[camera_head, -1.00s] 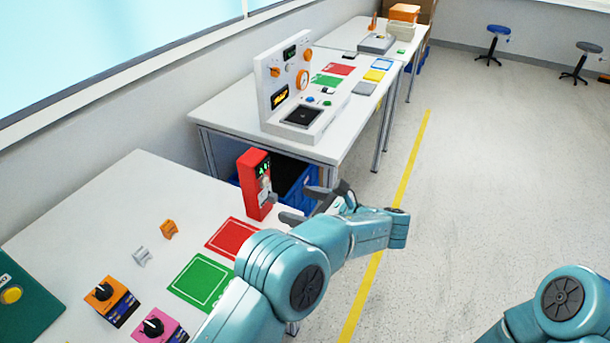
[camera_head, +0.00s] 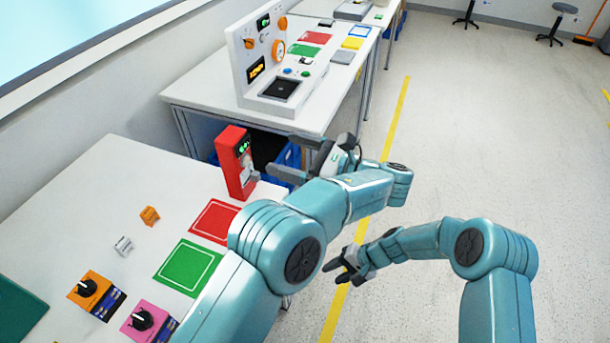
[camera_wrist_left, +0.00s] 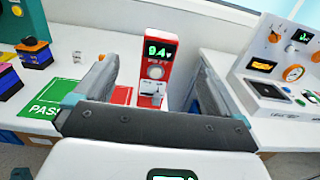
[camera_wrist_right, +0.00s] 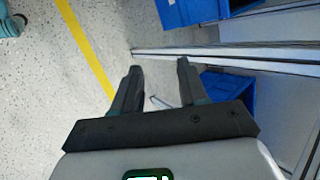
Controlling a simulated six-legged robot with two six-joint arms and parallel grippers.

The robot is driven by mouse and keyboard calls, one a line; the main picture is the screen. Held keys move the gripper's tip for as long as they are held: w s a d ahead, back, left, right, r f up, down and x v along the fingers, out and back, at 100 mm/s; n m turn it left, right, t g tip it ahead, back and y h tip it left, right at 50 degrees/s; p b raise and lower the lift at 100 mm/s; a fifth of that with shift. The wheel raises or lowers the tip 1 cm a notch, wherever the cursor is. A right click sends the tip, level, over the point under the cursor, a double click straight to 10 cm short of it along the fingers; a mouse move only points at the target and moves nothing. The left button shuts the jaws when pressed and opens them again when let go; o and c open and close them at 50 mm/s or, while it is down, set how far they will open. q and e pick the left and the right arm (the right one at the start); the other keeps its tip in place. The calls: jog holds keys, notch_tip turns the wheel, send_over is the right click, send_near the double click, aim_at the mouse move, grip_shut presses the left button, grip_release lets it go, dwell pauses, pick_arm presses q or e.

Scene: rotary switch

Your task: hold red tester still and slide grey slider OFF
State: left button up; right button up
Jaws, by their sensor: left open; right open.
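The red tester (camera_head: 231,168) stands upright at the far right corner of the near white table, with a green lit display. It also shows between my left fingers in the left wrist view (camera_wrist_left: 168,78), with a round knob and a pale grey slider (camera_wrist_left: 151,87) on its front. My left gripper (camera_head: 280,155) is open and empty, just right of the tester, with its fingers pointing toward it and apart from it. My right gripper (camera_head: 335,272) is open and empty over the floor, right of the table. The tester is out of the right wrist view.
Red (camera_head: 214,222) and green (camera_head: 188,268) pads lie on the near table (camera_head: 60,230). Orange (camera_head: 88,290) and pink (camera_head: 147,321) switch boxes stand at its front. A white instrument panel (camera_head: 243,75) stands on the second table. A blue crate (camera_wrist_right: 230,92) is below.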

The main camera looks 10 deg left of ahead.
aim_at(222, 135)
jog(key=w+a+r+n+y, duration=0.2)
jog(key=w+a+r+y, duration=0.4)
jog(key=w+r, duration=0.45)
pick_arm(q)
jog(key=x, duration=1.6)
jog(key=shift+w+a+f, duration=0.15)
jog(key=shift+w+a, duration=0.1)
jog(key=shift+a, duration=0.05)
pick_arm(e)
jog(key=w+a+r+n+g+y, duration=0.1)
jog(key=a+r+n+y, duration=0.2)
jog(key=r, duration=1)
jog(key=shift+w+a+r+n+y, duration=0.2)
jog(key=shift+w+a+n+y, duration=0.2)
jog(key=shift+a+n, duration=0.15)
